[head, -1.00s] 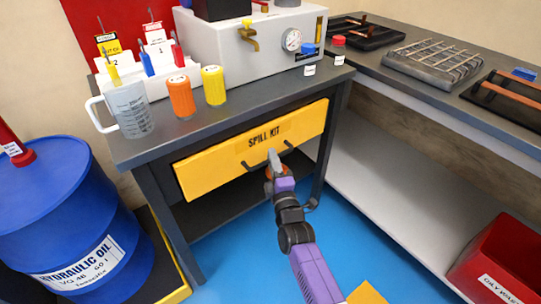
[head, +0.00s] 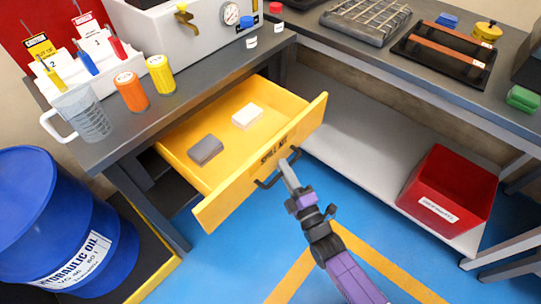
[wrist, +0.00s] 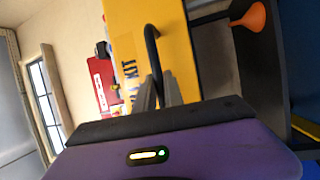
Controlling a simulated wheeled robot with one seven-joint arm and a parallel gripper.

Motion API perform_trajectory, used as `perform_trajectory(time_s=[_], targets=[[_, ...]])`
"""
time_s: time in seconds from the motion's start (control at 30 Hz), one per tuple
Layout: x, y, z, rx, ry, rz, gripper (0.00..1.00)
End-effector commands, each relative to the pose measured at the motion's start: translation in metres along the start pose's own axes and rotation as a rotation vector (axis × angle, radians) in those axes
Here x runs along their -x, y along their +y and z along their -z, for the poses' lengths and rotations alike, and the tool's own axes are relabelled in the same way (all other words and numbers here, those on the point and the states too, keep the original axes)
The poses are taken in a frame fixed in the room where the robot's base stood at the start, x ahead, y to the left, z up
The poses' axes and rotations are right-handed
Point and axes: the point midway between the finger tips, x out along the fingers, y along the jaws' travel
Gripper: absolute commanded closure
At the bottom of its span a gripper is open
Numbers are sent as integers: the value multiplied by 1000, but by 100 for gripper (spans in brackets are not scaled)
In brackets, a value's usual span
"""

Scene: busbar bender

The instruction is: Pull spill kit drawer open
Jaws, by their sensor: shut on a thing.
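The yellow spill kit drawer (head: 290,128) is pulled well out from under the grey workbench, with its inside showing. A grey block (head: 205,150) and a white block (head: 247,116) lie on its floor. My gripper (head: 287,172) is at the drawer's front, shut on the black handle (head: 264,184). In the wrist view the handle (wrist: 152,52) is a black loop that runs down between the fingers (wrist: 158,95), next to the yellow front. The fingers hide part of the handle.
A blue hydraulic oil drum (head: 45,230) stands at the left. A red bin (head: 450,190) sits on the low shelf at the right. The bench top holds a measuring jug (head: 82,115) and orange and yellow bottles. The blue floor before the drawer is clear.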

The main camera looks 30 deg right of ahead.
Motion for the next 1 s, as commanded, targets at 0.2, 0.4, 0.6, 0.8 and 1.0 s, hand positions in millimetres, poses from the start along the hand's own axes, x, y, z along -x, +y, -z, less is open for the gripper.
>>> perform_trajectory(time_s=[0.2, 0.4, 0.6, 0.8, 1.0], targets=[[17, 3, -6, 0, 1, 3, 100], [20, 3, -7, 1, 2, 3, 100], [20, 3, -7, 1, 2, 3, 100], [20, 3, -7, 1, 2, 2, 66], [20, 4, -8, 1, 1, 1, 66]])
